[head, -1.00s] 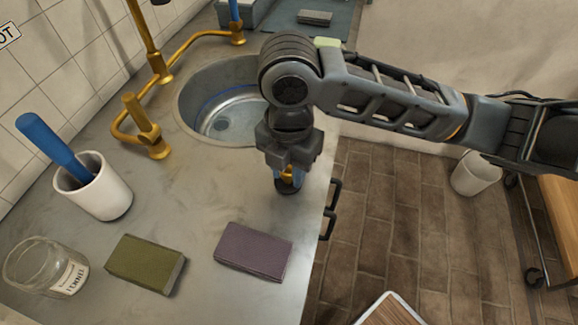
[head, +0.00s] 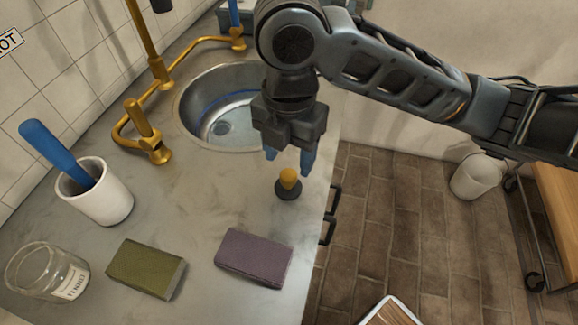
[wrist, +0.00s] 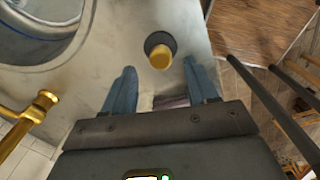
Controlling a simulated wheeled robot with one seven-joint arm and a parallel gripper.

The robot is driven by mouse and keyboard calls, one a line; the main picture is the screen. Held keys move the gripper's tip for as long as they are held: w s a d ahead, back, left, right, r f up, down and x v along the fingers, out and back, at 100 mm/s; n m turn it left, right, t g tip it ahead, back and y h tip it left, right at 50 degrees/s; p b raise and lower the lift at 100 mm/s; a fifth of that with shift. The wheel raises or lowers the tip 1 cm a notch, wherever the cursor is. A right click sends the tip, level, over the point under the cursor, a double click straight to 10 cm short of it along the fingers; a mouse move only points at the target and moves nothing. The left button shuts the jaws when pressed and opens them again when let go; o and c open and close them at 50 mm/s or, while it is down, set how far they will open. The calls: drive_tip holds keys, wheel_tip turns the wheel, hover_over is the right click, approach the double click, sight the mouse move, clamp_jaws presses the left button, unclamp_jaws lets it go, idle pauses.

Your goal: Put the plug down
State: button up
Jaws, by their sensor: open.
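The plug (head: 288,184), with a dark round base and a yellow knob, stands upright on the grey metal counter (head: 190,205), near its right edge and in front of the sink. It also shows in the wrist view (wrist: 160,52). My gripper (head: 289,160) is open above the plug, its two blue fingers apart and empty. In the wrist view my gripper (wrist: 158,75) shows a finger on each side of the plug's line, touching nothing that I can see.
The round sink (head: 222,105) with brass pipes lies behind. A purple block (head: 254,257), a green block (head: 146,268), a glass jar (head: 45,272) and a white cup (head: 105,195) holding a blue-handled tool stand on the counter. Black handles (head: 330,215) stick out at its right edge.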

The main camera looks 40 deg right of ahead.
sight(289, 173)
wheel_tip(289, 173, up, 6)
drive_tip(key=shift+p, duration=0.4)
